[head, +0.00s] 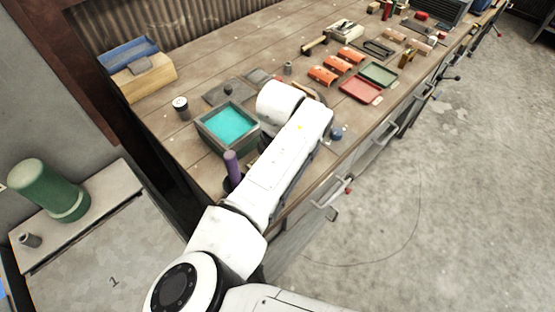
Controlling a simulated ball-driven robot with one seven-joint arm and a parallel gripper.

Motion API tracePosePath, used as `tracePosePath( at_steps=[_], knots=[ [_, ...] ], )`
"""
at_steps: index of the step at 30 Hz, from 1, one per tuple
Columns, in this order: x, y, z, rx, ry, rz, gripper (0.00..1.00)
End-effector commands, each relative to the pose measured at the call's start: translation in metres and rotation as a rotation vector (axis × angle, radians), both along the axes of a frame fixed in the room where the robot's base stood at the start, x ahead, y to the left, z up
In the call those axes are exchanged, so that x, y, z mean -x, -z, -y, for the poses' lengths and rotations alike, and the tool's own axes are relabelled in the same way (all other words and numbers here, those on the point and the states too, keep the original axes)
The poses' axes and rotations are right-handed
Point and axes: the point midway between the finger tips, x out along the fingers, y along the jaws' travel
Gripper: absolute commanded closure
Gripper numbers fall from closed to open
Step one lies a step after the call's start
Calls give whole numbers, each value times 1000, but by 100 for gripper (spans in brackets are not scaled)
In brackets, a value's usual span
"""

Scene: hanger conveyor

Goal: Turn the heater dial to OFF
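A dark square basin with teal liquid (209,138) stands on the wooden bench, left of my arm. It may be the heater, but I cannot tell. No dial with a readable OFF mark shows. A small blue round thing (336,134) sits near the bench's front edge, just right of my arm; I cannot tell what it is. My white arm reaches over the near end of the bench, and its last visible link is beside the basin. My gripper is not visible; the arm hides the bench surface beneath it.
A purple-handled tool (231,164) stands close to my arm. Orange blocks (323,75) and a red tray (360,90) lie farther along the bench (215,59). A green cylinder (50,190) stands at left. The floor (460,200) at right is clear.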

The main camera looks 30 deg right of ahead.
Motion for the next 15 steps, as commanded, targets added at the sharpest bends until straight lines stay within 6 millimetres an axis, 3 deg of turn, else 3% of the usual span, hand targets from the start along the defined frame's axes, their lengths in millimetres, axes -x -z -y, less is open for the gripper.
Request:
tracePosePath(
  at_steps=[10,15],
  knots=[
    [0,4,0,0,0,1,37],
    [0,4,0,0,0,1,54]
  ],
)
